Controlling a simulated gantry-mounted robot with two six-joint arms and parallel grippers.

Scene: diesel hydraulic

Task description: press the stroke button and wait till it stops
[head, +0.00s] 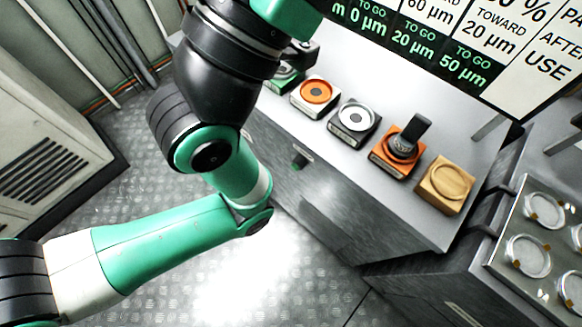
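My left arm comes in from the left, bends and rises to the top of the picture. A dark grey part at its far end, which looks like my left gripper (301,53), shows beside the bench's back-left end. It is mostly hidden behind the arm, so its fingers cannot be made out. My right gripper is not in view. No button is clearly marked as the stroke button. A small dark piece with some green (302,159) sits on the bench's front face; I cannot tell what it is.
On the grey bench (420,222) stand a green block (287,78), an orange-topped block (316,92), a silver-ringed block (354,118), an orange block with a black upright piece (398,150) and a wooden block (446,186). A sign (440,45) hangs above. A tray of round dishes (510,205) is right.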

